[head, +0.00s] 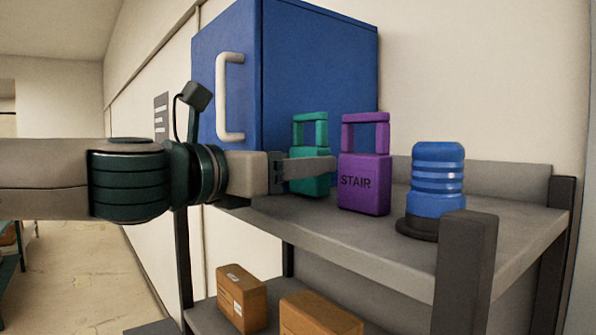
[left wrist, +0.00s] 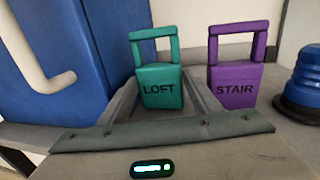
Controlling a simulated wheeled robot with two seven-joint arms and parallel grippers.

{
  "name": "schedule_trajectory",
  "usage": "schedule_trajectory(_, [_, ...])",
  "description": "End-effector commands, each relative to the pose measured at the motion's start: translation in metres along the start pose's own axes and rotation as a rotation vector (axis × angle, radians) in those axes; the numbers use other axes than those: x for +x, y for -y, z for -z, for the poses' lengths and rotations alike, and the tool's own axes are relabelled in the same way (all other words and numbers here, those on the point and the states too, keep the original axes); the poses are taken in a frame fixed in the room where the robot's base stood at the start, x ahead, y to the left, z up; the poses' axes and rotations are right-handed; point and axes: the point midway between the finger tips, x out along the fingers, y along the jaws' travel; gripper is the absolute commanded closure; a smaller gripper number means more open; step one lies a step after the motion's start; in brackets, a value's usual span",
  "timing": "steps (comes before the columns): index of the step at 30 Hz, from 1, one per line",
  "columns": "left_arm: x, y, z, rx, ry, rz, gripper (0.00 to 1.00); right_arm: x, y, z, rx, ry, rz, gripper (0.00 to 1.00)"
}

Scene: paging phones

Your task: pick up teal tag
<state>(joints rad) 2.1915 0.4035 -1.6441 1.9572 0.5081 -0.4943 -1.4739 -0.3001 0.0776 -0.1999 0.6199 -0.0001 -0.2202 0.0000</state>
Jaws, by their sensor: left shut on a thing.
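The teal tag (head: 311,131) stands upright on the shelf, a block with a square loop handle on top. In the left wrist view the teal tag (left wrist: 161,86) reads LOFT. My left gripper (head: 325,167) reaches in from the left. Its fingers are on either side of the tag's block, shut on it. In the head view the near finger hides part of the block. The left gripper also shows in the left wrist view (left wrist: 163,97). My right gripper is not in view.
A purple tag (head: 364,178) reading STAIR stands close to the right of the teal tag. A blue ribbed cylinder on a dark base (head: 437,182) stands further right. A blue cabinet (head: 310,60) with a white handle is behind. Cardboard boxes (head: 242,297) lie on the lower shelf.

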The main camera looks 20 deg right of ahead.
Motion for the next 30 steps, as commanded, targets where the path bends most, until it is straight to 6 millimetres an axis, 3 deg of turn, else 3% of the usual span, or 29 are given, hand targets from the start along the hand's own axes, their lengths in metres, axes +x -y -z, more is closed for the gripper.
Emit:
schedule_trajectory(5, [-0.001, 0.001, -0.02, 0.004, 0.003, -0.001, 0.69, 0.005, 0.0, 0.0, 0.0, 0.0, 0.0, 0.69])
schedule_trajectory(12, [-0.002, 0.002, -0.062, 0.005, 0.005, -0.002, 0.69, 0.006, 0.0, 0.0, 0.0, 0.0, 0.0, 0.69])
schedule_trajectory(22, [-0.001, 0.001, -0.111, 0.004, 0.002, -0.001, 0.69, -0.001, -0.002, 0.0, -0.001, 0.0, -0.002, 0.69])
schedule_trajectory(30, [-0.038, 0.038, -0.108, 0.004, 0.003, 0.001, 0.69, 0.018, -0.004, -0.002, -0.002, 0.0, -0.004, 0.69])
